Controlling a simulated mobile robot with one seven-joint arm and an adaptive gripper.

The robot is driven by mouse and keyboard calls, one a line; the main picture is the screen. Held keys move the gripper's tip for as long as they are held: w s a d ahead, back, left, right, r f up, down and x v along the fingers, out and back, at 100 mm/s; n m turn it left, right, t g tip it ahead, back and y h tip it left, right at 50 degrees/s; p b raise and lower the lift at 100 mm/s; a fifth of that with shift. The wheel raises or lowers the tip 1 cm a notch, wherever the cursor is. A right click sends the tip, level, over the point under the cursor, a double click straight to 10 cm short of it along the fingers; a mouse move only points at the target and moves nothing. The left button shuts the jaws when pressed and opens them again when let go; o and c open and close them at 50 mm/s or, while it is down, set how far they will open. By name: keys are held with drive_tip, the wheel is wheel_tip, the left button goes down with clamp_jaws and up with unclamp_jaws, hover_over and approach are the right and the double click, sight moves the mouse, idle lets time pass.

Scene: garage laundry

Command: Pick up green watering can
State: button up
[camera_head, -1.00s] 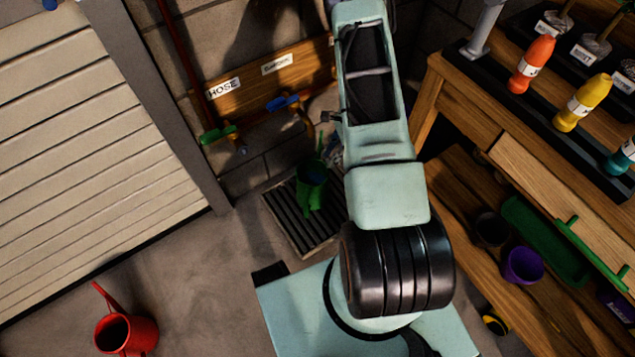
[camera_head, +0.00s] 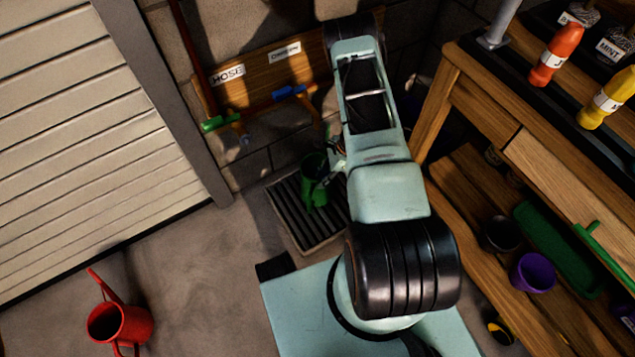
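The green watering can (camera_head: 313,172) stands on the dark slatted drain grate (camera_head: 288,212) by the back wall. My arm covers part of the space to its right. My gripper (camera_head: 334,168) shows only as a small dark piece at the left edge of my arm, at the can's right side. Most of it is hidden behind the arm. I cannot tell whether it touches the can, or whether its fingers are open or shut.
A red watering can (camera_head: 118,322) stands on the floor at lower left. A wooden workbench (camera_head: 470,115) with bottles on top and pots below stands at right. Taps with green (camera_head: 214,123) and blue (camera_head: 289,92) handles are on the wall. The floor at left is mostly clear.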

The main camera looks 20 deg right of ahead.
drive_tip(key=shift+x, duration=1.1)
clamp_jaws()
